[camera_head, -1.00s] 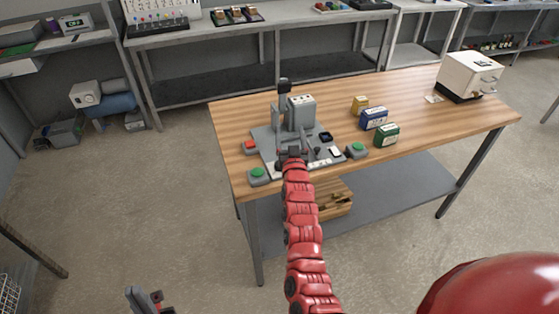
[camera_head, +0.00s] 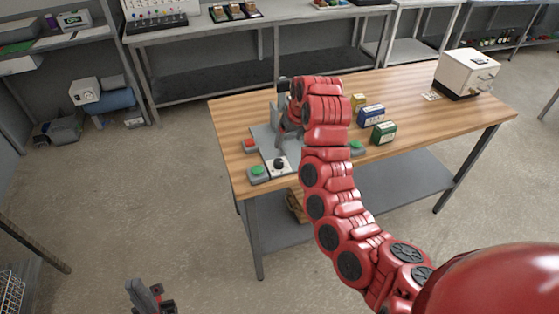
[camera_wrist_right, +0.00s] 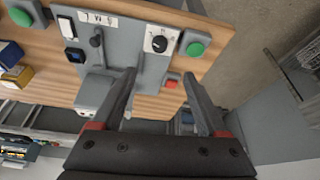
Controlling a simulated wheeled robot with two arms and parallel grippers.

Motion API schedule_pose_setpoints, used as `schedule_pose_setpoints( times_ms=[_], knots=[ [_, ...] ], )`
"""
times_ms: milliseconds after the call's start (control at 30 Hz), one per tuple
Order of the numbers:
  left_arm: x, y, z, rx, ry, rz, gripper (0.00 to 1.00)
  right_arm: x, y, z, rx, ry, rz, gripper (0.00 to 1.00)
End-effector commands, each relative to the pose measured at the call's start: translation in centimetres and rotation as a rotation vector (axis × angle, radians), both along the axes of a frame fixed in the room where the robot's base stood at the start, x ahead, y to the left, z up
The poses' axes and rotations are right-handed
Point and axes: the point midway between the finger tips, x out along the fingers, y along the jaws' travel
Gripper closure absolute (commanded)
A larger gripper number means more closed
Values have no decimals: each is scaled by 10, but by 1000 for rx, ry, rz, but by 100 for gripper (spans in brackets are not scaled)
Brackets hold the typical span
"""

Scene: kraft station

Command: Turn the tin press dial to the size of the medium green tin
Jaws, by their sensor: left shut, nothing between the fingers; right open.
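The grey tin press (camera_head: 265,137) stands on the left part of the wooden table, partly hidden by my right arm. Its dial (camera_head: 279,163) is a black knob on a white plate at the near edge, beside a green button; it also shows in the right wrist view (camera_wrist_right: 158,44). The dial's size marks are too small to read. The medium green tin (camera_head: 383,132) stands to the right of the press. My right gripper (camera_wrist_right: 158,64) is open and empty, its fingers apart and pointing toward the dial area. My left gripper (camera_head: 151,297) is shut and empty, low and away from the table.
Green buttons (camera_head: 258,174) (camera_head: 356,147) and a red button (camera_head: 249,145) flank the press.

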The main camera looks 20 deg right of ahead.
Motion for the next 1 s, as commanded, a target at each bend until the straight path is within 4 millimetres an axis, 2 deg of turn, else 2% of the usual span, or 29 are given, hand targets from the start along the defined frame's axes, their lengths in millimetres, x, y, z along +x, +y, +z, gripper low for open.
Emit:
schedule_pose_setpoints(
  times_ms=[367,400,500,900,1000],
  knots=[
    [0,0,-23,0,0,0,100,19,4,-48,-4,-6,1,24],
    [0,0,-11,0,0,0,100,21,3,-50,-2,3,-1,24],
    [0,0,-1,0,0,0,100,29,6,-70,0,2,2,24],
    [0,0,17,0,0,0,100,51,8,-125,-2,1,-1,24],
    [0,0,18,0,0,0,100,56,10,-133,-6,-2,5,24]
  ],
)
